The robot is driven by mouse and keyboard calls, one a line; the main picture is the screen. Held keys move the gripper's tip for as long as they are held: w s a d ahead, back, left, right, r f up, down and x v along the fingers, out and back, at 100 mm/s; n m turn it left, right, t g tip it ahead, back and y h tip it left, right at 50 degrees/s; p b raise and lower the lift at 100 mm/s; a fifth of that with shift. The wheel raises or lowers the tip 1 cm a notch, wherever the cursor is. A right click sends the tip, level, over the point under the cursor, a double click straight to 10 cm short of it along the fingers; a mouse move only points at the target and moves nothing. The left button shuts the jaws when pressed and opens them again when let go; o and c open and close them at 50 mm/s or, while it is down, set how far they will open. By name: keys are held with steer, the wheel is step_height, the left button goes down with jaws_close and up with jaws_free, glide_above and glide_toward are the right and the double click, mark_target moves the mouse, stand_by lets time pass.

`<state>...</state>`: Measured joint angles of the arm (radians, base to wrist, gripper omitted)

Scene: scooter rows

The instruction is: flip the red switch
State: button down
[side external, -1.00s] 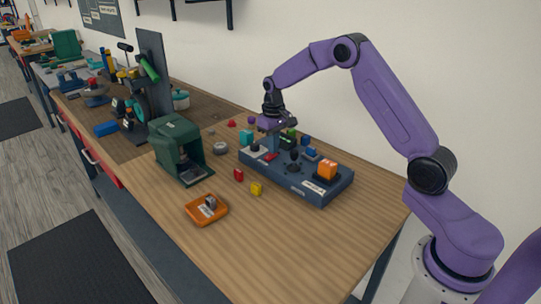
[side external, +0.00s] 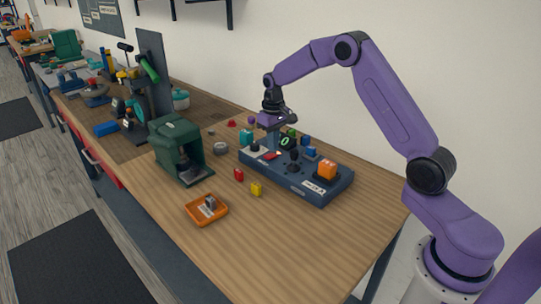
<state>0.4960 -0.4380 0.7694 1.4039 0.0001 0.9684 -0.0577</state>
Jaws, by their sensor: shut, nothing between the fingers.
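The red switch (side external: 271,156) sits on the top of the dark blue control panel (side external: 297,189), towards its left end. My gripper (side external: 272,148) points down just above or at the red switch. Its fingers are together with nothing between them. I cannot tell whether the fingertips touch the switch, and the switch's position is too small to read. A dark round indicator with a light ring (side external: 285,142) shows just right of the fingers.
The front right tabletop is clear.

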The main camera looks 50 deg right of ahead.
mark_target(273, 155)
step_height(273, 155, up, 5)
steer(key=shift+r, duration=0.15)
stand_by(0.5)
steer(key=s+a+r+n, duration=0.3)
steer(key=s+a, duration=0.5)
steer(key=s, duration=0.1)
steer(key=s+a+r+n, duration=0.2)
steer(key=s+a+n, duration=0.1)
steer(key=s+a, duration=0.55)
steer(key=s+d+f+n, duration=0.1)
steer(key=s+n, duration=0.5)
steer(key=s, duration=1.7)
steer(key=shift+s+d+f+n, duration=0.15)
steer(key=shift+s+d+n, duration=0.15)
steer(key=shift+d, duration=0.3)
